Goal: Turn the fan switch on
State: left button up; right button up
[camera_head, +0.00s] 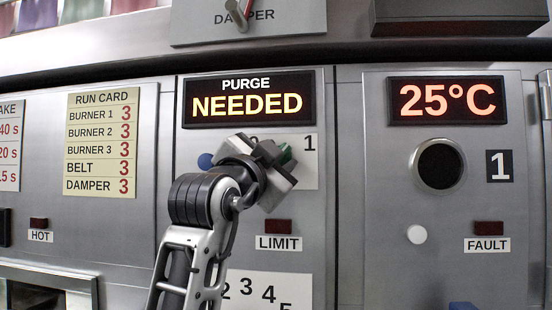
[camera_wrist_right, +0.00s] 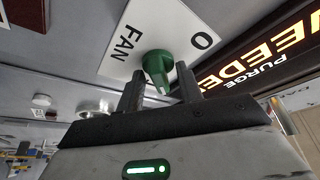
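The fan switch is a green knob (camera_wrist_right: 157,66) on a white plate (camera_wrist_right: 118,62) marked FAN and 0 in the right wrist view. In the head view a bit of green (camera_head: 285,154) shows behind my gripper, and the plate (camera_head: 306,172) shows a 1 at its right. My right gripper (camera_wrist_right: 160,76) is at the knob, with one finger on either side and the knob's tip between them. The fingers look apart, with gaps beside the knob. The gripper (camera_head: 274,162) hides most of the plate in the head view. My left gripper is not in view.
A lit sign (camera_head: 248,98) above reads PURGE NEEDED. A dark LIMIT lamp (camera_head: 279,227) sits below the plate. To the right are a 25°C display (camera_head: 447,101), a round port (camera_head: 439,165) and a FAULT lamp (camera_head: 488,228). A run card (camera_head: 101,144) is at left.

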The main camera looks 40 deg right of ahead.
pick_arm(q)
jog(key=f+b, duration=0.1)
jog(key=b, duration=0.2)
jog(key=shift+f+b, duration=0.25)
jog(key=shift+b, duration=0.1)
pick_arm(e)
jog(key=v, duration=1.6)
jog(key=shift+w, duration=0.15)
